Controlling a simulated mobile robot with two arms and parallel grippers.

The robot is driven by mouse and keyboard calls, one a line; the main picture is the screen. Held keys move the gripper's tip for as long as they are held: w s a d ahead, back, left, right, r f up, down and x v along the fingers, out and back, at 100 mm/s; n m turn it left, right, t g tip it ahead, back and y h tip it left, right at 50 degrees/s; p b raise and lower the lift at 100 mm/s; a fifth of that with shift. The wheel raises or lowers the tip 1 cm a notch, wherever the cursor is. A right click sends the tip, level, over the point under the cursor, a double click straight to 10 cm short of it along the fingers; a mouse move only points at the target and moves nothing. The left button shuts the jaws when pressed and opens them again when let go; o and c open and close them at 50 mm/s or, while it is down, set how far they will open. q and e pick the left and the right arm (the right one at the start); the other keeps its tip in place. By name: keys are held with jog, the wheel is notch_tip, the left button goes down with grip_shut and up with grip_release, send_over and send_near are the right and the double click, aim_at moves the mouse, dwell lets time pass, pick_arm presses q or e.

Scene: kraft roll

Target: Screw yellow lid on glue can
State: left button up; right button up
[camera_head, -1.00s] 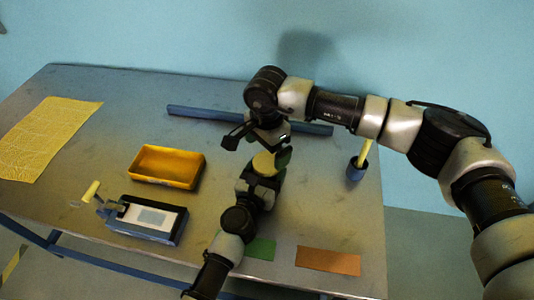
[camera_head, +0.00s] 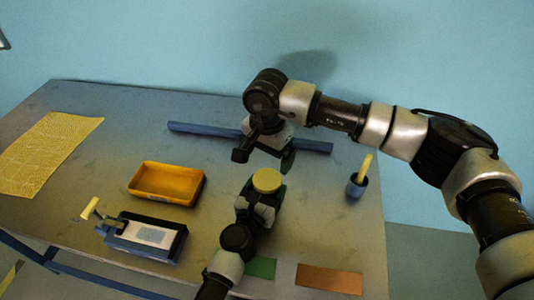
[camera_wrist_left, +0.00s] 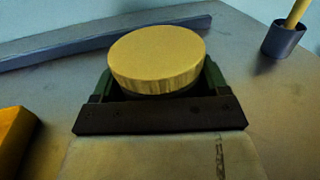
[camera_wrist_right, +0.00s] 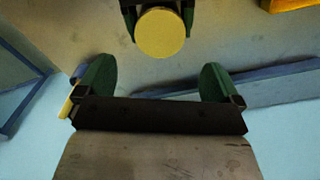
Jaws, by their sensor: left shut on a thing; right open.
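The yellow lid (camera_head: 266,180) sits level on top of what my left gripper (camera_head: 262,193) holds; it also shows in the left wrist view (camera_wrist_left: 157,58). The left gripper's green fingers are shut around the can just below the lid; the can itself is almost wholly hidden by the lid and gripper. In the right wrist view the lid (camera_wrist_right: 160,32) is seen from above, between the left gripper's fingers. My right gripper (camera_head: 264,158) is open and empty, above and behind the lid, apart from it. Its two green fingertips (camera_wrist_right: 160,85) are wide apart.
A blue bar (camera_head: 205,130) lies along the table's back. A yellow tray (camera_head: 167,183) and a crank device (camera_head: 147,237) stand at left, with a yellow patterned sheet (camera_head: 45,150) beyond. A cup with a yellow-handled tool (camera_head: 357,186) stands right. Green (camera_head: 262,268) and orange (camera_head: 329,278) patches lie in front.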

aim_at(267, 179)
notch_tip(267, 179, down, 8)
jog(key=shift+r, duration=0.1)
dwell(0.4)
jog(key=c, duration=0.9)
jog(key=m, duration=0.3)
jog(key=shift+c, duration=0.2)
jog(key=o, duration=1)
